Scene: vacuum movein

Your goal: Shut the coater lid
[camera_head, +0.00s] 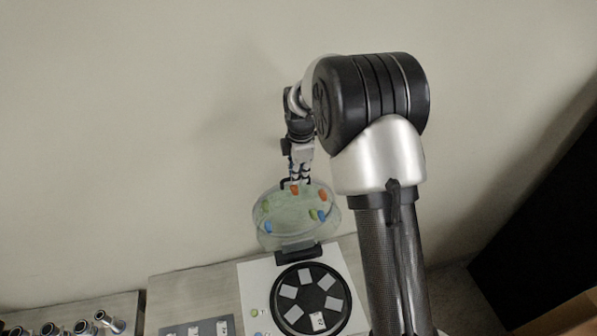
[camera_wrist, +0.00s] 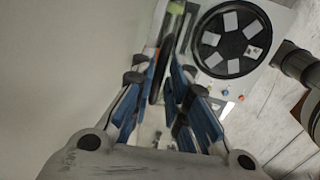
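The coater (camera_head: 257,288) has a white top and a dark round plate (camera_head: 311,299) bearing several pale square pieces; it also shows in the wrist view (camera_wrist: 267,68). Its clear, green-tinted round lid (camera_head: 285,225) stands raised behind the plate on a black hinge. My gripper (camera_head: 300,180) is at the upper edge of the raised lid, near its dark handle. In the wrist view my gripper (camera_wrist: 168,78) has its blue-padded fingers apart, with the lid's dark edge seen between or just beyond them. I cannot tell whether they touch it.
A wall stands close behind the lid. A grey panel (camera_head: 197,329) lies left of the coater on the wooden table (camera_head: 190,285). Several metal fittings (camera_head: 107,320) stand in a rack at lower left. A dark cabinet (camera_head: 545,225) is at the right.

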